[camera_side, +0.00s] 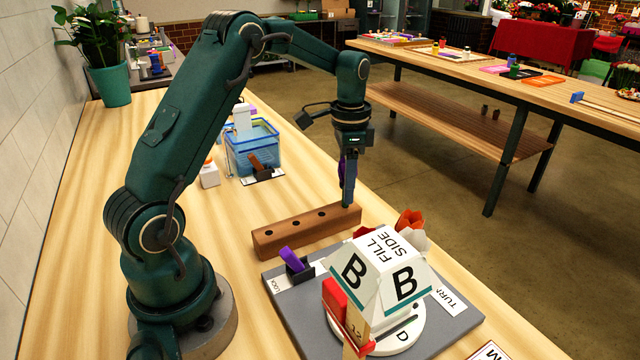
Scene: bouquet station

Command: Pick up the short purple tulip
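My gripper (347,192) points down at the right end of a brown wooden block (283,238) that has a row of dark holes in its top. A purple shape (342,168), perhaps the purple tulip's head, shows at the left edge of the fingers; the fingers hide most of it. I see the fingers edge-on, so I cannot tell whether they are open or shut on it. The stem is not visible. Another purple piece (290,256) leans in a small black holder on the grey board, beside a white label; it looks like a lever.
On the grey board (455,335) a white box marked B and FILL SIDE (375,250) stands on a white round base. Red and orange flowers (410,220) show behind it. A blue clear-walled bin (252,150) stands farther back.

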